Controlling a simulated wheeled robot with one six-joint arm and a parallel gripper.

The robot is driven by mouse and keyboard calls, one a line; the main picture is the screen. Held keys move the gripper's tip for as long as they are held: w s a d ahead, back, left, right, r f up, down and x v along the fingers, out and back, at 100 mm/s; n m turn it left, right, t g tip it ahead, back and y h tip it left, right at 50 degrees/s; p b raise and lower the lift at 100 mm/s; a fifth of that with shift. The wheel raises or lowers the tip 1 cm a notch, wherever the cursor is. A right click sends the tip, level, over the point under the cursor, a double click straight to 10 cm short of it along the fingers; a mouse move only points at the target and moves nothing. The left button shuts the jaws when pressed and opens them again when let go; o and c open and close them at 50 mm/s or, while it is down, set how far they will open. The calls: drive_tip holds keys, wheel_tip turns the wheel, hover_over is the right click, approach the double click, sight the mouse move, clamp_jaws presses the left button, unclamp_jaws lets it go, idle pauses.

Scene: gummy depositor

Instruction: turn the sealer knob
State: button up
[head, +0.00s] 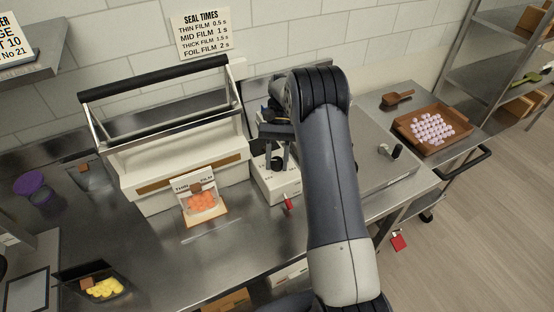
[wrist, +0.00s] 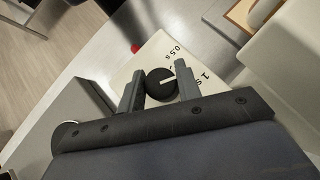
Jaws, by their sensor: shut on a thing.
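The sealer knob (wrist: 160,84) is round and black with a white pointer line, on a white panel (wrist: 150,55) marked "0.5 s" and "1 s". In the wrist view the line points right and slightly up, roughly toward the "1 s" mark. My gripper (wrist: 158,74) is shut on the knob, one finger on each side. In the head view my gripper (head: 276,145) reaches down over the white control box (head: 280,185), and the knob shows dark between the fingers. The sealer (head: 185,170) stands to the left, its black-handled bar raised.
A pouch labelled "THIN FILM" (head: 200,203) with orange gummies stands before the sealer. The wall sign (head: 203,33) lists thin film 0.5 s, mid 1 s, thick 1.5 s, foil 2 s.

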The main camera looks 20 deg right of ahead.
drive_tip(key=n+h, duration=0.4)
drive_tip(key=n, duration=0.2)
drive_tip(key=shift+h, duration=0.3)
idle(0.4)
drive_tip(key=o, duration=1)
drive_tip(key=shift+c, duration=0.2)
